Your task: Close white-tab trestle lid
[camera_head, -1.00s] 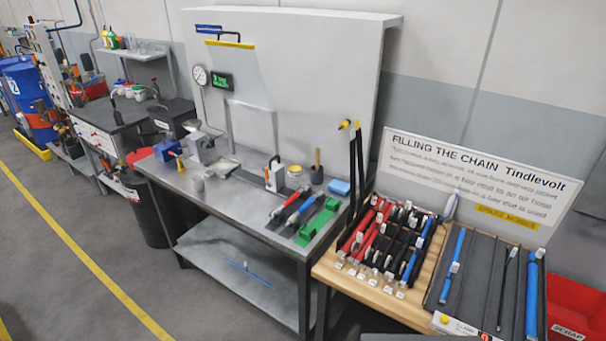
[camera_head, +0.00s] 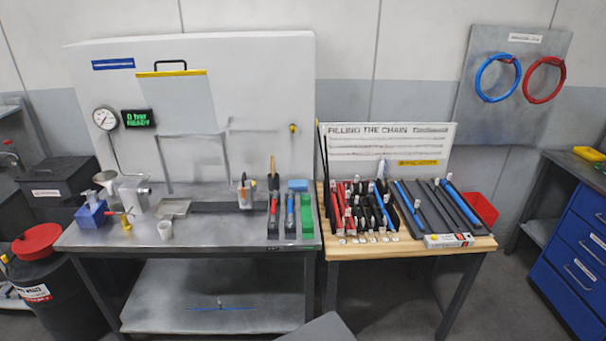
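A wooden-topped trestle table (camera_head: 350,251) stands right of centre. On it, a dark rack (camera_head: 372,229) holds several red, black and blue tube-like items with white tabs. Beside it, a dark tray (camera_head: 413,226) holds long blue and black pieces. I cannot tell which part is the white-tab lid or whether a lid stands open. My gripper is not in view.
A steel workbench (camera_head: 90,236) with a gauge, funnel and tools stands to the left. A red bin (camera_head: 483,209) is behind the trestle's right end. A blue drawer cabinet (camera_head: 580,250) stands far right. Floor is free between trestle and cabinet.

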